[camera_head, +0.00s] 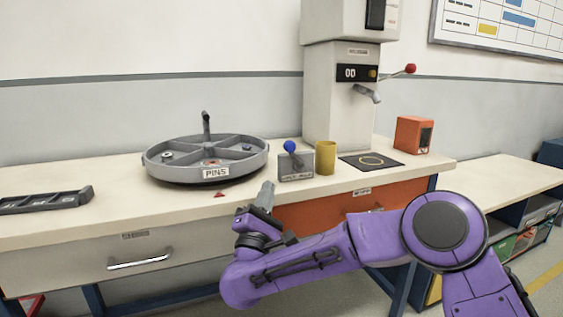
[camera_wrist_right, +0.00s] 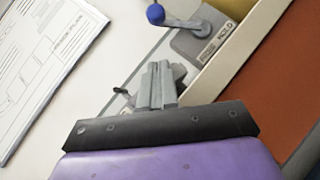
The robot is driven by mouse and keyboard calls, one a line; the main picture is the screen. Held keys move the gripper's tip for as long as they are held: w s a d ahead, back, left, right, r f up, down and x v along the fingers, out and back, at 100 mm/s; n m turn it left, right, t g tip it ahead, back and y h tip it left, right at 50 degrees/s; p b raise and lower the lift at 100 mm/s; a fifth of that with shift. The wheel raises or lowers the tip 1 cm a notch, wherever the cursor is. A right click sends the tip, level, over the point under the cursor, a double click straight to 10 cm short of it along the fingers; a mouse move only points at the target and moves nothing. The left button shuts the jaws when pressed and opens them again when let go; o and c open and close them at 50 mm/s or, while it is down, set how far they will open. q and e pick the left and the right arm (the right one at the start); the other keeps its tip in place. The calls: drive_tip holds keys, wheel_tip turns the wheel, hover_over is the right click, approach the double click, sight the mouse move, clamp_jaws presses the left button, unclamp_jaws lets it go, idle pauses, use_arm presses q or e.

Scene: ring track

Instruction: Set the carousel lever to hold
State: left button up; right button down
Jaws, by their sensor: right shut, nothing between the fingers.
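The carousel (camera_head: 206,158) is a round grey tray with dividers, labelled PINS, on the bench. The lever box (camera_head: 296,165) is a small grey block to its right, with a blue-knobbed lever (camera_head: 290,147) on top. In the right wrist view the lever (camera_wrist_right: 180,20) leans toward the left, and the box plate (camera_wrist_right: 207,43) reads FREE and HOLD, partly hard to read. My right gripper (camera_head: 267,190) is shut and empty, in front of the bench edge, below and left of the box. It also shows shut in the wrist view (camera_wrist_right: 158,70), apart from the lever. My left gripper is not in view.
A yellow cup (camera_head: 325,158) stands right beside the lever box. A dark mat (camera_head: 371,161), a dispenser with a red-knobbed handle (camera_head: 341,95) and an orange box (camera_head: 413,135) are farther right. A dark grey rack (camera_head: 45,200) lies at far left.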

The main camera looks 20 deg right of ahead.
sight(294, 147)
drive_tip(key=w+d+r, duration=0.2)
drive_tip(key=d+r, duration=0.1)
drive_tip(key=w+d+r+p, duration=0.1)
drive_tip(key=r, duration=0.1)
drive_tip(key=shift+w+d+r, duration=0.25)
drive_tip(key=shift+d, duration=0.15)
drive_tip(key=shift+d+r+m+g, duration=0.15)
drive_tip(key=shift+r+m+g, duration=0.2)
drive_tip(key=shift+m, duration=0.35)
drive_tip(key=shift+d+r+m+g+h+b, duration=0.2)
drive_tip(key=shift+m+g+b, duration=0.2)
drive_tip(key=shift+m+g, duration=0.25)
drive_tip(key=shift+d+r+m+g+h+b, duration=0.2)
drive_tip(key=shift+m+g+b, duration=0.25)
drive_tip(key=shift+m, duration=0.2)
drive_tip(key=m+g, duration=0.1)
drive_tip(key=d+r+m+g+b, duration=0.1)
drive_tip(key=shift+d+m, duration=0.2)
drive_tip(key=shift+m, duration=0.2)
drive_tip(key=shift+w+d+r+m+g+y+b, duration=0.1)
drive_tip(key=shift+d+r+m+g+y+b, duration=0.2)
drive_tip(key=shift+d+m+g+y+b, duration=0.35)
drive_tip(key=shift+s+d+r+m+g+y+b, duration=0.1)
drive_tip(key=shift+d+r+m+g+y+b, duration=0.25)
drive_tip(key=shift+d+m+g, duration=0.5)
drive_tip(key=shift+w+d+r+m+g+y+b, duration=0.1)
drive_tip(key=shift+d+r+m+g+y+b, duration=0.1)
drive_tip(key=shift+d+m+g+y+b, duration=0.5)
